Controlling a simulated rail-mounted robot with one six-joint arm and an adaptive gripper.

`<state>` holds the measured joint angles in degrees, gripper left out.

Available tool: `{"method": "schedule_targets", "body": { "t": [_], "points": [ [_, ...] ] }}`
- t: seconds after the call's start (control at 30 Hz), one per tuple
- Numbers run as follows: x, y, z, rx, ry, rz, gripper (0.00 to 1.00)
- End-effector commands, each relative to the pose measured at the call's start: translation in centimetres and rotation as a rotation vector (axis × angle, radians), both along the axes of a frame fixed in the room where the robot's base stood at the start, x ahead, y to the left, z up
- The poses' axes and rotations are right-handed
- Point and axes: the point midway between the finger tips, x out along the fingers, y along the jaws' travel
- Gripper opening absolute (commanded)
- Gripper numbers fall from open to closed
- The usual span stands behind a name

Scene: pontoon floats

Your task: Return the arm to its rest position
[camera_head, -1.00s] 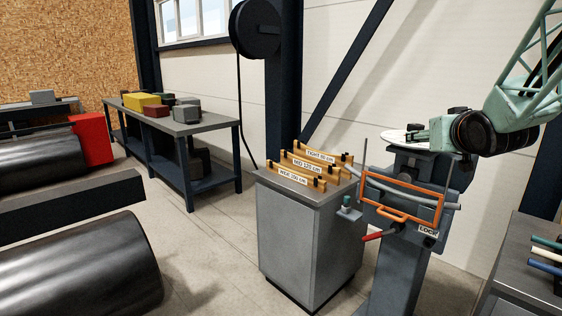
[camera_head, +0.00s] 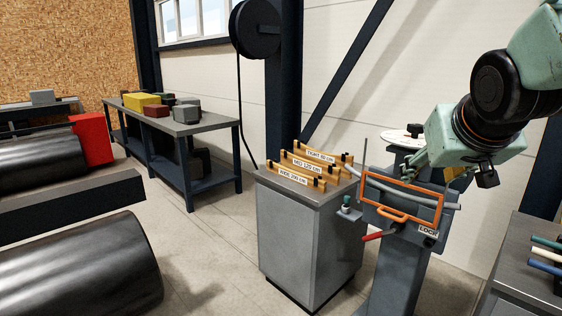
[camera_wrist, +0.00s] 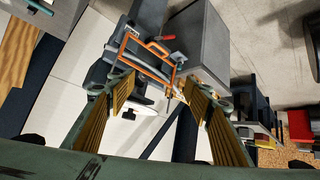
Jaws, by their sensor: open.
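My gripper (camera_wrist: 160,92) shows in the wrist view with its two ribbed, yellow-lined fingers spread apart and nothing between them. Beyond them is the post-mounted fixture with its orange frame (camera_wrist: 148,50). In the head view my arm comes in from the upper right, and its wrist is in front of the upper right of the fixture. The orange frame (camera_head: 402,200) there sits in front of a grey tube (camera_head: 449,206). The fingers are mostly hidden in the head view, and I cannot tell the exact gap to the fixture.
A grey cabinet (camera_head: 305,235) left of the fixture carries several labelled yellow holders (camera_head: 318,163). A red-handled lever (camera_head: 378,236) sticks out from the fixture. A bench with coloured rods (camera_head: 545,256) is at the lower right. Open floor lies left of the cabinet.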

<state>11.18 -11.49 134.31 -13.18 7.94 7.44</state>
Motion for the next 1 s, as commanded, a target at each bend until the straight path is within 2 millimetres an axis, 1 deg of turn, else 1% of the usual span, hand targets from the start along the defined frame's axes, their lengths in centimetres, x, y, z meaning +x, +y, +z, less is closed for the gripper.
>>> {"method": "schedule_targets", "body": {
  "t": [0.03, 0.17, 0.57, 1.0],
  "points": [
    [-1.2, 0.6, -0.1, 0.002, 0.015, 0.003, 0.47],
    [-4.4, 2.0, -0.7, 0.014, 0.069, 0.006, 0.47],
    [-15.0, 6.2, -3.1, 0.056, 0.234, 0.033, 0.47],
    [-27.4, 10.6, -6.0, 0.107, 0.419, 0.091, 0.47]
  ]
}}
